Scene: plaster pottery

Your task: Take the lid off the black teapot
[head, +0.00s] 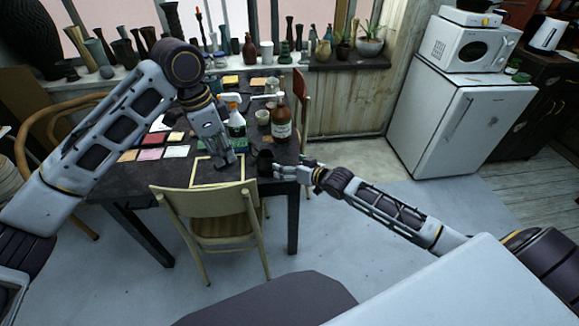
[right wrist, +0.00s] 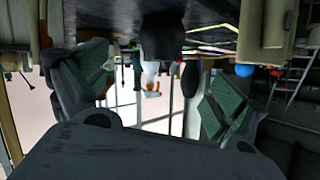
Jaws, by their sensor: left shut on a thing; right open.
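A small dark vessel, likely the black teapot (head: 265,160), stands near the right end of the dark table, just left of my right gripper. My right gripper (head: 284,170) is open at the table's edge. In the right wrist view its two green-padded fingers (right wrist: 155,90) are spread apart, with a dark rounded shape (right wrist: 160,35) beyond and between them. My left gripper (head: 228,162) points down over the table, left of the dark vessel and apart from it. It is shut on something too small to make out. I cannot make out the lid.
Coloured tiles (head: 150,154) lie at left. A chair (head: 208,205) stands in front.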

